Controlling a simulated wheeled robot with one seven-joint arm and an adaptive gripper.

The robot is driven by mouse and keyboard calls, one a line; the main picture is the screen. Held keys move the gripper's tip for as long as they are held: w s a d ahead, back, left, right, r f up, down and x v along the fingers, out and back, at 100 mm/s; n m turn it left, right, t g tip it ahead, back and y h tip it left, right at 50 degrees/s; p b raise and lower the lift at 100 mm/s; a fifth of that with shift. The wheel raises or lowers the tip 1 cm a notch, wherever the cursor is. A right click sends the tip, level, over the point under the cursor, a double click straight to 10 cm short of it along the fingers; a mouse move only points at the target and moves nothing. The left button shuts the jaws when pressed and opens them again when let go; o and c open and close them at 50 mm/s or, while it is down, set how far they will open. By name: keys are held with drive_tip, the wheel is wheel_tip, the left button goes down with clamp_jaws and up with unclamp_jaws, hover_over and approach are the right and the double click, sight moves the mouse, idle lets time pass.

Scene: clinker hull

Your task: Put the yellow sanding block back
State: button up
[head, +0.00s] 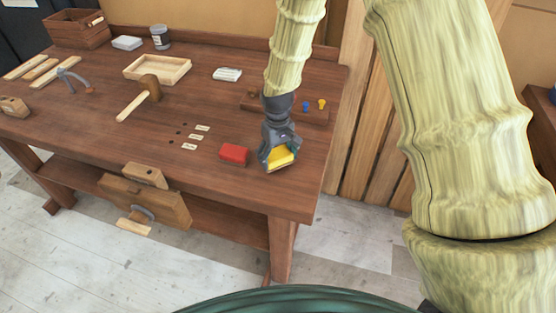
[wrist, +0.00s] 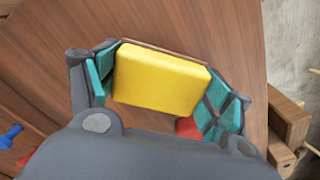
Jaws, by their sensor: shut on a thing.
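The yellow sanding block (head: 281,158) is between the fingers of my gripper (head: 279,150), near the right front part of the workbench in the head view. In the wrist view the yellow block (wrist: 160,78) fills the gap between the teal finger pads, which press on its two ends. My gripper is shut on it. Whether the block touches the bench top or hangs just above it, I cannot tell.
Small pale labels (head: 196,138) with dark dots lie left of the red block. A wooden rack (head: 285,110) with blue and yellow pegs stands behind my gripper. A mallet (head: 148,90), a tray (head: 157,69) and a white stack (head: 227,74) lie farther back. The bench's right edge is close.

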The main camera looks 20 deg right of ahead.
sight(278, 162)
drive_tip(key=shift+f+p, duration=0.65)
drive_tip(key=shift+f, duration=0.8)
drive_tip(key=o, duration=1.1)
drive_tip(key=shift+f, duration=0.1)
drive_tip(key=shift+r, duration=0.2)
drive_tip(key=shift+r+b, duration=2.15)
drive_tip(key=shift+r, duration=3.8)
